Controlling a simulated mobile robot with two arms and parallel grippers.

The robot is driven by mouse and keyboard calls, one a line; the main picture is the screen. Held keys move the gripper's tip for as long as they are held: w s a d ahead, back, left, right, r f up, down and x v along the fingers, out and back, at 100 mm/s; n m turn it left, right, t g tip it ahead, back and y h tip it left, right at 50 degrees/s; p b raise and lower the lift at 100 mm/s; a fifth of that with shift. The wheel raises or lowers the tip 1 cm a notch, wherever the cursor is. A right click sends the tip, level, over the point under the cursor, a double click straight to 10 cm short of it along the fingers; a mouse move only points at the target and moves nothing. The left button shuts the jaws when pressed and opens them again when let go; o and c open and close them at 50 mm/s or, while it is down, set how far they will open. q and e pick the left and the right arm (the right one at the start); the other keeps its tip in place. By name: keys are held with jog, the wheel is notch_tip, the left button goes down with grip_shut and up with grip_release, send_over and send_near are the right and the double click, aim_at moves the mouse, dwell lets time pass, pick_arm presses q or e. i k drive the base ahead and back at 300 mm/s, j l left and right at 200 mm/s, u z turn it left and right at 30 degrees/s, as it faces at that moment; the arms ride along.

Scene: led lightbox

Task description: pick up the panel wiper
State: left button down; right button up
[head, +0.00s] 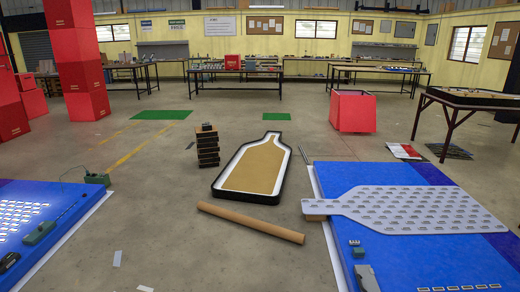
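I cannot pick out the panel wiper with certainty. A grey, upright-edged piece (366,278) lies at the near left edge of the right blue table (390,265). A dark object (8,262) sits at the left picture edge on the left blue table (20,275), and a grey-green block (38,233) lies near that table's middle. A grey bottle-shaped panel (390,200) with rows of small modules lies on the right table, its neck pointing left. Neither of my grippers shows in the head view.
A black-rimmed bottle-shaped tray (215,190) and a brown tube (250,222) lie on the floor between the tables. A dark stack (207,147) stands beside the tray. Red boxes (83,75) rise at left; another red box (353,111) stands behind. The near middle floor is mostly clear.

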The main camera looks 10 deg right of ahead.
aim_at(358, 252)
jog(key=i+l+z, duration=0.25)
jog(key=i, duration=0.75)
jog(key=i+j+z, duration=0.25)
jog(key=i, duration=0.8)
jog(key=i+z, duration=0.35)
jog(key=i, duration=0.2)
jog(key=i+j+z, duration=0.1)
jog(key=i+z, duration=0.3)
jog(key=i, duration=0.15)
